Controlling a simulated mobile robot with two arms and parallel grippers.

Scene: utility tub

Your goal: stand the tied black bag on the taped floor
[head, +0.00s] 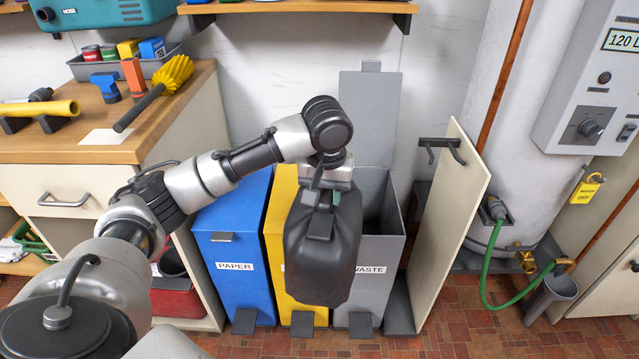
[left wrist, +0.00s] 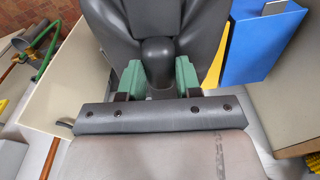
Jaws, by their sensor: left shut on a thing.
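The tied black bag (head: 322,250) hangs upright in the air from my left gripper (head: 325,184), in front of the yellow and grey bins. In the left wrist view, the green fingers of my left gripper (left wrist: 157,82) are shut on the bag's narrow neck, with the dark body of the bag (left wrist: 155,22) beyond. The bag hides part of the yellow bin and of the WASTE label. The floor (head: 450,335) shows as reddish brick tiles. No tape is visible on the part in view. My right gripper is not in view.
The blue PAPER bin (head: 232,240), yellow bin (head: 281,215) and open grey waste bin (head: 377,270) stand side by side. A pale panel (head: 450,220) stands right of them. A workbench (head: 120,135) is at left; a green hose (head: 487,265) hangs at right.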

